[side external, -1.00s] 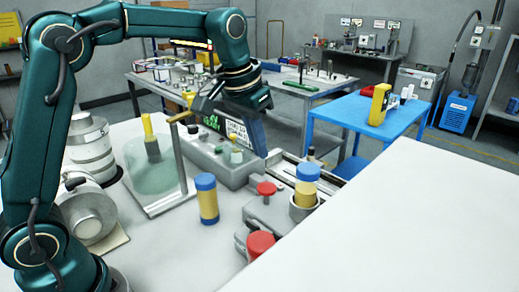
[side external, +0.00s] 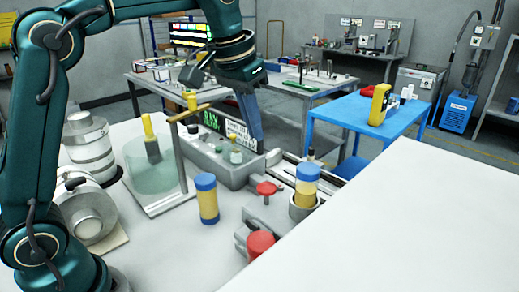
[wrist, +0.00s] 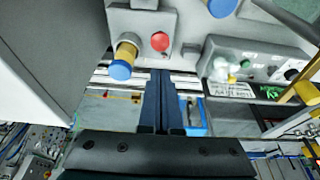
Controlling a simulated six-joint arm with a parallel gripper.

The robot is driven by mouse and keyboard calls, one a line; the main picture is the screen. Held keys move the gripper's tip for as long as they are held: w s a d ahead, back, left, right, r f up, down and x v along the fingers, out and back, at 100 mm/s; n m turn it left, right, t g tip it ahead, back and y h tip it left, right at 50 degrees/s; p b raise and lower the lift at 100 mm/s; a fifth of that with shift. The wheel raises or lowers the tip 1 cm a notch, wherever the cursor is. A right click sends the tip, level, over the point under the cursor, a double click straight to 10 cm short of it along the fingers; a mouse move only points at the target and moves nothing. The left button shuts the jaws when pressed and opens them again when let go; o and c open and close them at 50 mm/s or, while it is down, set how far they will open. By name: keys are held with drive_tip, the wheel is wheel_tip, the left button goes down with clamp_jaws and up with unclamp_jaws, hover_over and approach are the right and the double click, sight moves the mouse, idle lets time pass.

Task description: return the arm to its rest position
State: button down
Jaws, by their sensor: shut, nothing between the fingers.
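My gripper (side external: 258,147) hangs from the raised arm, fingers pointing down, behind the grey control box (side external: 205,160) in the side view. In the wrist view the two dark fingers (wrist: 161,74) lie together with nothing between them. A yellow cylinder with a blue cap (side external: 306,184) stands upright in a round holder, right of and nearer the camera than my gripper. It also shows in the wrist view (wrist: 124,58). A second blue-and-yellow cylinder (side external: 207,199) stands upright and loose on the white table. My gripper touches neither cylinder.
Red knobs (side external: 260,243) sit on the grey fixture by the holder. A post with a brown crossbar (side external: 198,113) and a glass vessel with a yellow-handled tool (side external: 152,160) stand left of my gripper. The white tabletop (side external: 400,215) at the right is clear.

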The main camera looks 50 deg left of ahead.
drive_tip(key=s+r+t, duration=0.2)
drive_tip(key=s+r, duration=0.1)
drive_tip(key=s, duration=0.6)
drive_tip(key=s+f, duration=0.9)
drive_tip(key=shift+s+d+f, duration=0.15)
drive_tip(key=shift+d+f, duration=0.1)
drive_tip(key=shift+d, duration=0.05)
idle(1.5)
